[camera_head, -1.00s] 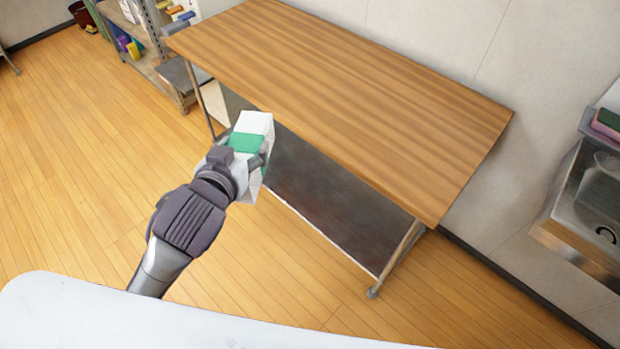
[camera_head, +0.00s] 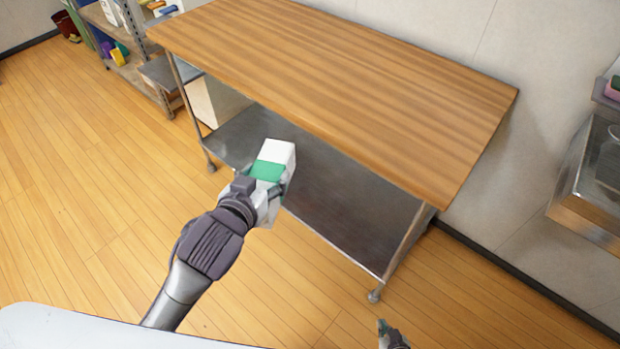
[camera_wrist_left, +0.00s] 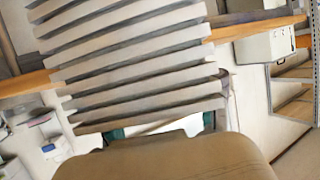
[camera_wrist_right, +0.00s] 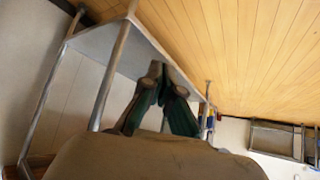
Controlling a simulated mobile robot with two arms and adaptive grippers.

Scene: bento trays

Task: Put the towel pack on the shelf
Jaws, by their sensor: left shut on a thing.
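The towel pack (camera_head: 277,154) is a white block with a green band. My left gripper (camera_head: 266,190) is shut on it and holds it in the air in front of the table. In the left wrist view the pack (camera_wrist_left: 130,65) shows as stacked white layers and hides most of the fingers. In the head view the pack overlaps this shelf's front edge. My right gripper (camera_wrist_right: 164,75) has its fingertips together with nothing between them; it shows at the head view's bottom edge (camera_head: 392,336).
The wooden table top (camera_head: 340,85) overhangs the lower shelf and is clear. Table legs (camera_head: 408,245) stand at the front corners. A pale box (camera_head: 215,103) is behind the left leg. A storage rack (camera_head: 130,70) stands far left, a sink (camera_head: 590,180) at right.

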